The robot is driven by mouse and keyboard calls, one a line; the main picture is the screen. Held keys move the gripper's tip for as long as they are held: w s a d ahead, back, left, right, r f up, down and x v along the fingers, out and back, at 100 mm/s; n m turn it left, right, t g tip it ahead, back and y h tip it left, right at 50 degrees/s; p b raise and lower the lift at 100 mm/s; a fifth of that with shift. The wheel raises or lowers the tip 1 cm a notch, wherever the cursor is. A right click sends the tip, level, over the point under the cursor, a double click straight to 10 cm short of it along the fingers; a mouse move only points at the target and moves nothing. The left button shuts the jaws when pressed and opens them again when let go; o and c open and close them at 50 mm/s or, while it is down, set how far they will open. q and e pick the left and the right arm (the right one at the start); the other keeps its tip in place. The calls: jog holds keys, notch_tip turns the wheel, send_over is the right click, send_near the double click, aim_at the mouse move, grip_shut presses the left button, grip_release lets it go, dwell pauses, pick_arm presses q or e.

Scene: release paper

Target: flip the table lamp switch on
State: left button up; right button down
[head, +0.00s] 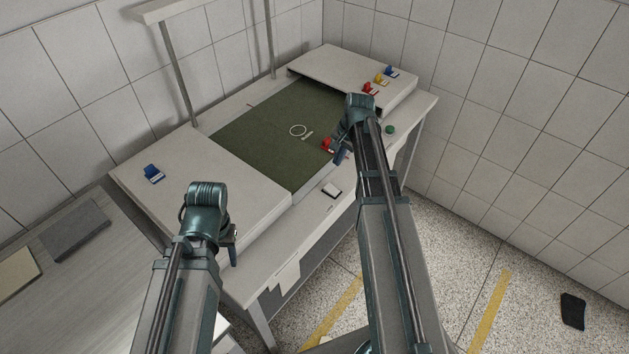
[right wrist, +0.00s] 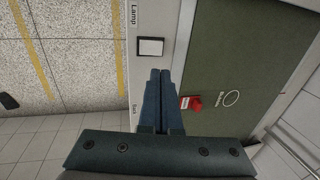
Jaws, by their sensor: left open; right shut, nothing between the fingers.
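The lamp switch is a white square rocker in a dark frame (head: 331,190) on the front strip of the workbench. It also shows in the right wrist view (right wrist: 150,47), beside the printed word "Lamp". My right gripper (head: 339,155) is shut and empty above the bench front, near the mat's edge. In the right wrist view its fingertips (right wrist: 160,73) are together and point toward the switch, with a small gap in the picture. Contact is not visible. My left gripper (head: 234,250) hangs near the bench's front left, mostly hidden by its arm; it is open.
A red item (head: 327,144) lies on the green mat (head: 262,135) close to my right gripper. Raised white blocks flank the mat, with a blue item (head: 153,173) on the left one and several coloured items on the right one. A green button (head: 389,129) sits at the front right.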

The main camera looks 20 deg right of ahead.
pick_arm(q)
jog(key=shift+f, duration=0.1)
pick_arm(e)
jog(key=shift+f, duration=0.15)
pick_arm(q)
jog(key=b, duration=1.3)
send_near(235, 288)
jog(key=f, duration=0.5)
jog(key=shift+a+f, duration=0.1)
jog(key=shift+a, duration=0.15)
pick_arm(e)
jog(key=x, duration=1.3)
jog(key=shift+f, duration=0.1)
pick_arm(q)
jog(key=shift+f+b, duration=0.3)
jog(key=shift+b, duration=0.05)
pick_arm(e)
jog(key=shift+w+f, duration=0.1)
jog(key=shift+f, duration=0.2)
pick_arm(q)
jog(key=shift+f, duration=0.15)
pick_arm(e)
jog(key=shift+w+a+f, duration=0.1)
jog(key=shift+w+f, duration=0.15)
jog(key=shift+w, duration=0.05)
pick_arm(q)
jog(key=shift+s, duration=0.1)
pick_arm(e)
jog(key=shift+s+r, duration=0.15)
jog(key=shift+s, duration=0.25)
